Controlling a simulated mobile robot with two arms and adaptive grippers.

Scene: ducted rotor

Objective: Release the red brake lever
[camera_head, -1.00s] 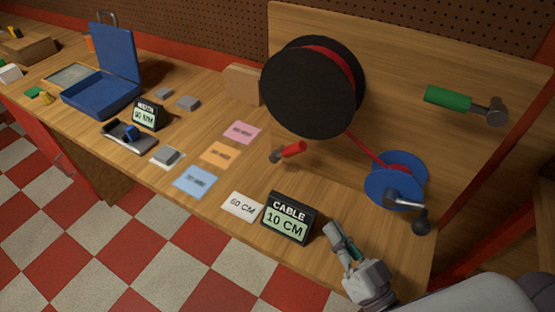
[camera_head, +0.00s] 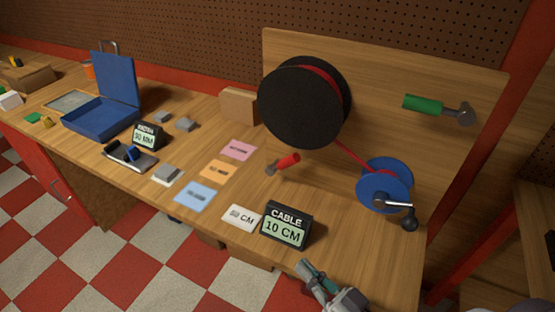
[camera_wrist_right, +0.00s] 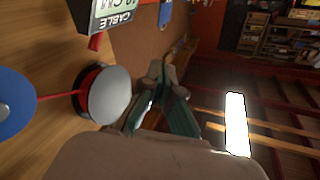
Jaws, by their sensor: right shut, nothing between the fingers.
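The red brake lever (camera_head: 288,160) is a short red handle on a grey metal pivot, low on the workbench below the black cable spool (camera_head: 305,103). A small red piece, probably the lever, shows beside the cable display in the right wrist view (camera_wrist_right: 95,42). My right gripper (camera_head: 303,264) is at the bench's front edge, just in front of the cable display (camera_head: 286,225), well apart from the lever. Its fingers are shut and empty, and they also show in the right wrist view (camera_wrist_right: 165,96). My left gripper is not in view.
A blue reel (camera_head: 385,184) with a crank (camera_head: 408,214) stands right of the lever, with red cable running to the spool. A green-handled lever (camera_head: 424,103) is on the back panel. Coloured cards, including a pink one (camera_head: 239,149), lie left of the lever.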

